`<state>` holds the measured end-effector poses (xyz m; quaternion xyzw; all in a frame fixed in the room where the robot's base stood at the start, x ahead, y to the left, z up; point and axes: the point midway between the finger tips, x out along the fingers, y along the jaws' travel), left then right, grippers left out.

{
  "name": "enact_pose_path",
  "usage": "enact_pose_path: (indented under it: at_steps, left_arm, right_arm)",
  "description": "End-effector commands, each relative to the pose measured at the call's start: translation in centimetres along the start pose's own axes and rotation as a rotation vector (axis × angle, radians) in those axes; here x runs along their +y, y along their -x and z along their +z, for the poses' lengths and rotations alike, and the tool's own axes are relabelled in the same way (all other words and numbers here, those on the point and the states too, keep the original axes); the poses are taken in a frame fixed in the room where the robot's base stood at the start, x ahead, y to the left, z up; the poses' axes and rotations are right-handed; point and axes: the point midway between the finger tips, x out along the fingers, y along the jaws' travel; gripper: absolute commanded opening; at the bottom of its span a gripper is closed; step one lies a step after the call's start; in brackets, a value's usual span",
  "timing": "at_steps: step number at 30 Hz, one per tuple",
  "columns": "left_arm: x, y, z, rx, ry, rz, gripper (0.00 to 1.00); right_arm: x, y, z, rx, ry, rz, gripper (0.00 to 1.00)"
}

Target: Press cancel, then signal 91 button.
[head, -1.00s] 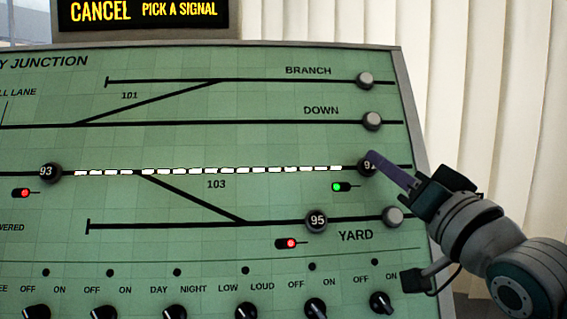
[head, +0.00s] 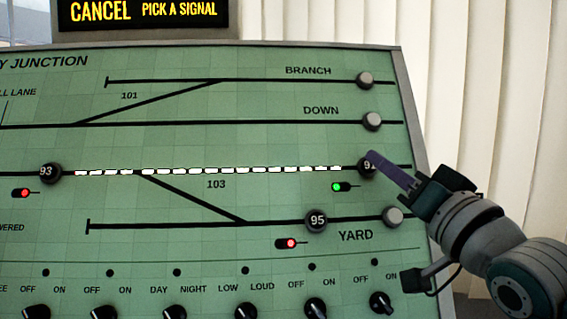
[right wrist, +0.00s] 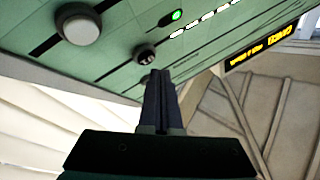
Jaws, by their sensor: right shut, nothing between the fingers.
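The signal 91 button (head: 364,167) is a dark round knob at the right end of the white-lit track on the green panel; its number is partly covered by my right gripper. My right gripper (head: 373,157) is shut and empty, its tips overlapping the button's upper right edge in the head view. In the right wrist view, the shut fingers (right wrist: 159,74) point at the panel just beside the dark button (right wrist: 146,55). I cannot tell whether they touch it. The display (head: 145,12) reads "CANCEL PICK A SIGNAL" in yellow. My left gripper is not in view.
A green light (head: 341,187) glows below left of button 91. Button 95 (head: 316,221), button 93 (head: 50,173) and grey knobs, such as the one by DOWN (head: 372,121), stand out from the panel (head: 270,200). Several rotary switches line the bottom. A pale curtain (head: 480,80) hangs at right.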

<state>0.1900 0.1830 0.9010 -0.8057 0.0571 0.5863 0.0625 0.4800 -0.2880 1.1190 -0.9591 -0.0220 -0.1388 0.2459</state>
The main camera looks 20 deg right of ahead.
Motion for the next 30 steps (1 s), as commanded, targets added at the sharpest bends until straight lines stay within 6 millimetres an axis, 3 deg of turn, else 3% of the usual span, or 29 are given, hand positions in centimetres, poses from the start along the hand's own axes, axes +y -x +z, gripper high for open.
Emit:
enact_pose_path:
  at_steps: [30]
  left_arm:
    - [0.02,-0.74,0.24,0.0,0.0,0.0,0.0]
  right_arm:
    - [0.61,-0.85,0.64,0.0,0.0,-0.001,0.0]
